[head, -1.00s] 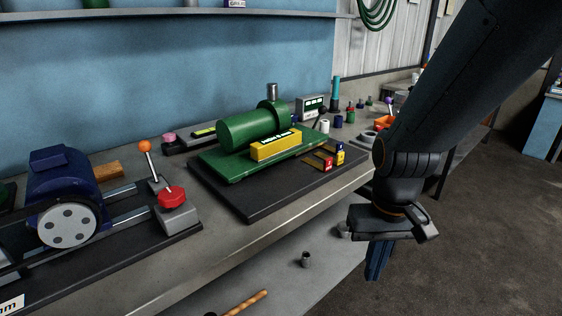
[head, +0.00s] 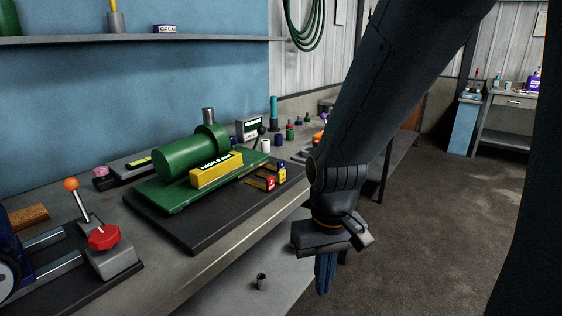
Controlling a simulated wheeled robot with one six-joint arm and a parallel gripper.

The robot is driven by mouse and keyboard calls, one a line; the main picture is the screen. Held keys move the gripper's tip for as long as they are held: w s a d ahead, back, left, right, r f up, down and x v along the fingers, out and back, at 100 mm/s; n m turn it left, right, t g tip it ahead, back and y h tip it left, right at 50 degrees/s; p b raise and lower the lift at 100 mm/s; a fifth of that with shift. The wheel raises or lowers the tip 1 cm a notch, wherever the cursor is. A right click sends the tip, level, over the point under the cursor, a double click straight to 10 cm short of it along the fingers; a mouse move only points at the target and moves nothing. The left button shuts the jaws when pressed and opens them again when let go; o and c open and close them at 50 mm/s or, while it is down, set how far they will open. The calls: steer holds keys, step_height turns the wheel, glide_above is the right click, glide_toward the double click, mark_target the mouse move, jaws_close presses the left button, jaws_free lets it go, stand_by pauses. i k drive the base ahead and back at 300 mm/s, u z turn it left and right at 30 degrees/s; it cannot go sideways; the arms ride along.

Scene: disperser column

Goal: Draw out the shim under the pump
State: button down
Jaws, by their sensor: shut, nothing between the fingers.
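The green pump (head: 190,153) lies on a green base plate (head: 165,201) on a black slab. A yellow block (head: 216,170) with dark lettering sits along its front side. Two thin brass-coloured strips stick out at the plate's right end, one with a red tag (head: 270,184) and one with a blue-and-yellow tag (head: 282,172). They appear to run in under the plate; their inner ends are hidden. My gripper (head: 325,275) points down, shut and empty, in front of the bench and to the right of the tags, well apart from them.
The black slab (head: 205,240) lies near the front edge of the grey bench. An orange-knobbed lever (head: 72,186) and a red knob (head: 103,237) stand at left. Small bottles and a display box (head: 249,128) stand behind. The floor at right is clear.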

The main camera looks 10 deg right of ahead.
mark_target(280, 164)
steer(key=u, duration=1.5)
steer(key=k, duration=0.8)
steer(key=z, duration=1.2)
steer(key=i, duration=0.5)
steer(key=u, duration=0.05)
steer(key=k, duration=0.65)
steer(key=z, duration=0.4)
steer(key=i, duration=1.55)
steer(key=u, duration=0.25)
